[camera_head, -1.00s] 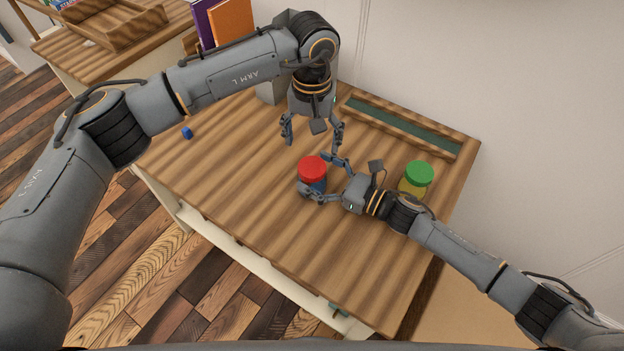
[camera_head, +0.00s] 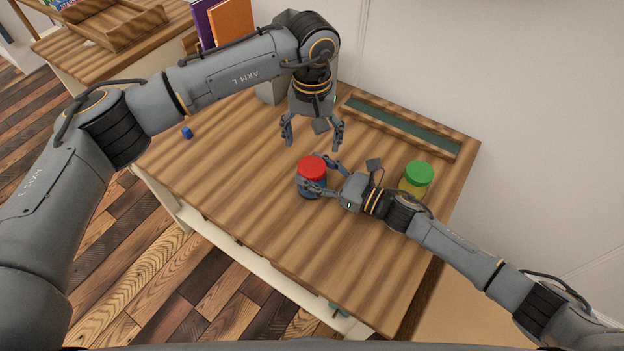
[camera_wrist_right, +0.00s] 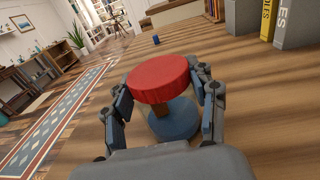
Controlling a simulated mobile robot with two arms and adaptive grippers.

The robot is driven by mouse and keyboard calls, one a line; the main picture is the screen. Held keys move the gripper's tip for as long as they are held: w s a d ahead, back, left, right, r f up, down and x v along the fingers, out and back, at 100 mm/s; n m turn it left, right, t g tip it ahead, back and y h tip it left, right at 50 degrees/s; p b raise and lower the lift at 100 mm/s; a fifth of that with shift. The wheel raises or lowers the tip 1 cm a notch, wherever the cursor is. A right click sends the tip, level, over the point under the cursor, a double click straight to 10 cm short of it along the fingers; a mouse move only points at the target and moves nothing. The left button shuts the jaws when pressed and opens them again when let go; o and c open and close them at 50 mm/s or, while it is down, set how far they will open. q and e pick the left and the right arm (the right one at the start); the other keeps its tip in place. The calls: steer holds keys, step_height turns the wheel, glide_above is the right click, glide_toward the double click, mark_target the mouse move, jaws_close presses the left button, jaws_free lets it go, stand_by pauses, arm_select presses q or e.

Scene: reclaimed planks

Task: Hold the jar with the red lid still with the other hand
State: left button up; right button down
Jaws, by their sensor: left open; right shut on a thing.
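The jar with the red lid (camera_head: 311,169) stands upright on the wooden table, with a bluish body below the lid. My right gripper (camera_head: 318,177) is shut on the jar from the right side, one finger on each side of its body. The right wrist view shows the jar's red lid (camera_wrist_right: 158,79) and its clear, bluish body (camera_wrist_right: 174,122) between the fingers. My left gripper (camera_head: 312,137) is open and empty, pointing down above the table just behind the jar, apart from it.
A jar with a green lid (camera_head: 418,174) stands to the right, close behind my right arm. A green-lined wooden tray (camera_head: 402,127) lies along the back edge. A small blue object (camera_head: 187,132) lies at the left. Purple and orange books (camera_head: 232,22) stand at the back.

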arm_select(q)
steer(key=n, duration=0.4)
steer(key=shift+n, duration=0.3)
steer(key=n, duration=0.3)
steer(key=shift+n, duration=0.3)
steer(key=n, duration=0.3)
steer(key=shift+d+n, duration=0.1)
steer(key=shift+n, duration=0.3)
steer(key=n, duration=0.5)
steer(key=shift+n, duration=0.3)
steer(key=n, duration=0.9)
steer(key=shift+n, duration=0.3)
steer(key=n, duration=0.3)
steer(key=shift+n, duration=0.3)
steer(key=n, duration=0.4)
steer(key=shift+n, duration=0.4)
